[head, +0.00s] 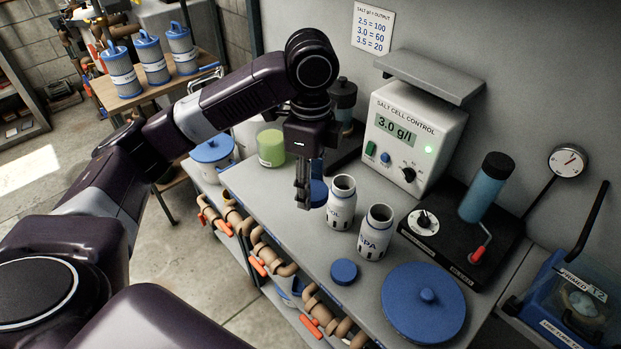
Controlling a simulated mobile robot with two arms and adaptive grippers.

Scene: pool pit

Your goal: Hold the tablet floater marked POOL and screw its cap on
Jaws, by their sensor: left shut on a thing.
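The floater marked POOL (341,207) is a white open-topped bottle standing upright on the grey bench; only "OL" of its label shows. A similar open white floater marked SPA (374,238) stands to its right and nearer. My left gripper (303,196) points down just left of the POOL floater, shut on a round blue cap (319,193). The fingers hide part of this cap, and its exact grip is hard to see. A second blue cap (344,271) lies on the bench in front of the floaters. My right gripper is not in view.
A large blue lid (424,318) lies at the front right. The salt cell control box (413,130) stands behind the floaters, with a black tester base (455,235) holding a blue cylinder to the right. Pipes with orange valves run below the bench's front edge.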

